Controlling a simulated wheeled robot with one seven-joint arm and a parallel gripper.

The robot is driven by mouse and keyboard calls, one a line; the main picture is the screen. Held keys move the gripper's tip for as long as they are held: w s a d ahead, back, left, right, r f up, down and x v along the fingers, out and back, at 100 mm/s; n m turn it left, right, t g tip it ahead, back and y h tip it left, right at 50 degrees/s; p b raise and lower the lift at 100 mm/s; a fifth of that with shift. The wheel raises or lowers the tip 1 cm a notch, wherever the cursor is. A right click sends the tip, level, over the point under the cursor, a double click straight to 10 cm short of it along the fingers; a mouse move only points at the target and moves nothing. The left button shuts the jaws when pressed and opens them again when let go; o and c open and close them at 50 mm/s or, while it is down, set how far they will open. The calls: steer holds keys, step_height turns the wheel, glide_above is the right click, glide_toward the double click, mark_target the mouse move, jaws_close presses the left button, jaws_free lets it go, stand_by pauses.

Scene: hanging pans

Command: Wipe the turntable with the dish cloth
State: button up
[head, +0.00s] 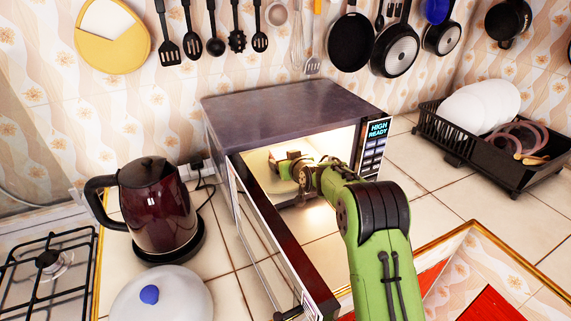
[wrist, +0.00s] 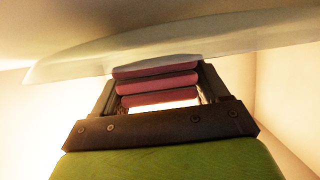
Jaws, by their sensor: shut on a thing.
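The turntable is a pale glass disc inside the open, lit microwave; in the head view it is partly hidden behind my arm (head: 258,163). In the wrist view the turntable (wrist: 90,58) crosses the picture as a translucent disc with a thin curved edge. My gripper (head: 289,161) is inside the microwave, at the turntable. In the wrist view my gripper (wrist: 158,78) is shut on the dish cloth (wrist: 157,88), a folded pink-red cloth in several layers. The cloth's outer layer is right against the disc and appears to touch it. I cannot make out the cloth clearly in the head view.
The microwave (head: 290,103) has its door (head: 268,245) swung open toward the front left, beside my arm. A dark red kettle (head: 157,205) and a lid with a blue knob (head: 160,298) stand to the left. A black dish rack (head: 490,150) with plates stands right.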

steer(key=shift+s+d+f+b, duration=0.1)
steer(key=shift+s+f+b, duration=0.05)
steer(key=shift+s+b, duration=0.55)
steer(key=shift+s+d+f+b, duration=0.15)
steer(key=shift+s+b, duration=0.3)
steer(key=shift+s, duration=0.4)
steer(key=shift+w+a+r+p, duration=0.1)
steer(key=shift+w+a+p, duration=0.05)
steer(key=shift+w+p, duration=0.35)
steer(key=shift+w+a+p, duration=0.1)
steer(key=shift+w+p, duration=0.35)
steer(key=shift+w, duration=0.8)
